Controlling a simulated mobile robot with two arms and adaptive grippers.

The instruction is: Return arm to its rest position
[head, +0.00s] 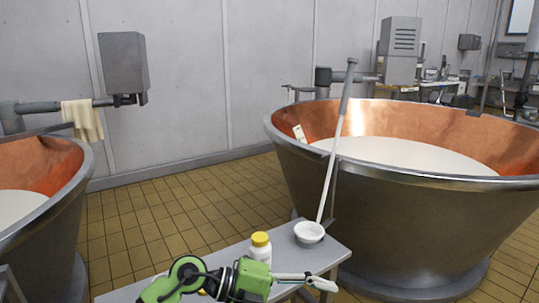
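My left arm, green and black, comes in at the bottom of the head view and bends to the right over the near end of a grey bench (225,262). Its gripper (325,284) points right, with pale fingers low in the picture near the bench's right edge. I see nothing clearly held in it, and the gap between its fingers is not clear. My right arm and gripper are not in view.
A white bottle with a yellow lid (261,246) and a long-handled white ladle (309,233) stand on the bench just beyond my arm. The ladle's handle rises before a copper-lined vat (400,210). Another vat (62,215) is left. Tiled floor (170,215) between is clear.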

